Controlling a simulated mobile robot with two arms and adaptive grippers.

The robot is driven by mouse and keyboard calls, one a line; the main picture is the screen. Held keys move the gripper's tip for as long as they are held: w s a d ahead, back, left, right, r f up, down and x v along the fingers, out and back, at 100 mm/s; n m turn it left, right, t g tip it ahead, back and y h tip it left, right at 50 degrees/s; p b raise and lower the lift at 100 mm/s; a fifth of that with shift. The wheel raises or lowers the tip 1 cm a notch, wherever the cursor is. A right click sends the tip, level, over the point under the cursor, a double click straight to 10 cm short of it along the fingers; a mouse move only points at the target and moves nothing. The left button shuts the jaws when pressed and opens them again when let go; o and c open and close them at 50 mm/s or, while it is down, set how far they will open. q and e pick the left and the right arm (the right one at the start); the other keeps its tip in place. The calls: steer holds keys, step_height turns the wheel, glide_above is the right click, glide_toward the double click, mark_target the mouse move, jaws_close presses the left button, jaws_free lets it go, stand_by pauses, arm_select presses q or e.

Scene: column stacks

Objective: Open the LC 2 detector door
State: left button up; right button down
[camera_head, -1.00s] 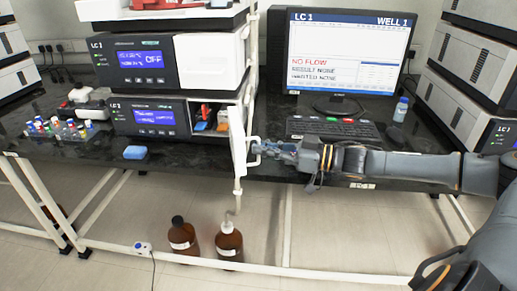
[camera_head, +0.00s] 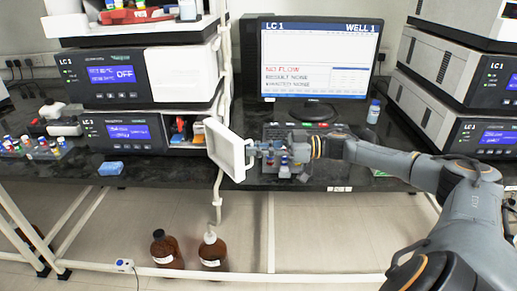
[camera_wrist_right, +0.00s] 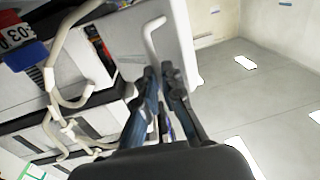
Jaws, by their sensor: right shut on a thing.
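The white detector door (camera_head: 226,150) stands swung out in front of the lower module of the left stack (camera_head: 124,132), whose open bay (camera_head: 187,131) shows orange and blue parts. The readable labels on this stack and the monitor say LC 1. My right gripper (camera_head: 262,147) is shut on the handle on the door's right side. In the right wrist view the fingers (camera_wrist_right: 163,85) close at the lower end of the white bent handle (camera_wrist_right: 154,40), in front of the white door panel (camera_wrist_right: 180,45). My left gripper is not in view.
A monitor (camera_head: 318,60) and keyboard stand behind my right gripper. A vial rack (camera_head: 288,168) sits just below it. Another instrument stack (camera_head: 480,95) stands right. Two brown bottles (camera_head: 212,250) stand below the bench. A blue block (camera_head: 110,168) lies on the bench at left.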

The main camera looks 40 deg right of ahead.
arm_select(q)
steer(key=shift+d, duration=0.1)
arm_select(e)
steer(key=shift+w+d+r+t, duration=0.3)
steer(key=shift+r, duration=0.2)
steer(key=c, duration=1.6)
jaws_free()
steer(key=shift+w+a+f, duration=0.1)
steer(key=shift+w, duration=0.05)
steer(key=shift+c, duration=0.2)
steer(key=shift+o, duration=0.9)
steer(key=shift+w+a+f, duration=0.2)
steer(key=shift+w+f, duration=0.1)
steer(key=shift+w, duration=0.1)
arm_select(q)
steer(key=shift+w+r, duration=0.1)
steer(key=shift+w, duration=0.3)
arm_select(e)
steer(key=shift+s, duration=0.2)
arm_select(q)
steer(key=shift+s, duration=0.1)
arm_select(e)
steer(key=shift+f, duration=0.1)
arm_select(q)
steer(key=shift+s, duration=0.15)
arm_select(e)
steer(key=v, duration=1.2)
steer(key=shift+r, duration=0.25)
